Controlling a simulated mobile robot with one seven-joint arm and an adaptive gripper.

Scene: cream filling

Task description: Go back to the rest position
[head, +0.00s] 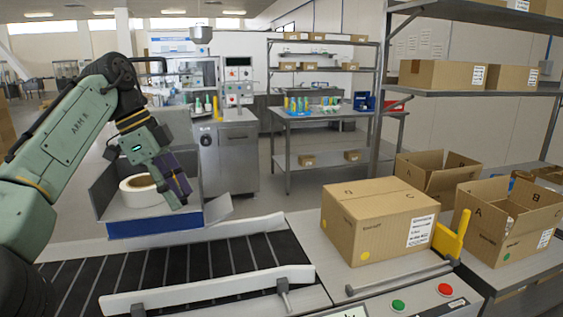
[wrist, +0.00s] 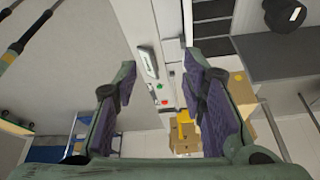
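My gripper (head: 178,185) is at the left in the head view, at the end of my green arm. It hangs beside a white tape roll (head: 142,190) that sits in an open grey and blue box behind the conveyor. In the wrist view my gripper (wrist: 165,115) has its two purple-padded fingers wide apart with nothing between them. Whether a finger touches the roll cannot be told from the head view.
A conveyor (head: 190,268) with white side rails runs in front. A closed carton (head: 380,220) stands at its right end by a yellow block (head: 450,238). Open cartons (head: 508,225) stand further right. A steel bench (head: 325,118) holds bottles behind; the floor between is clear.

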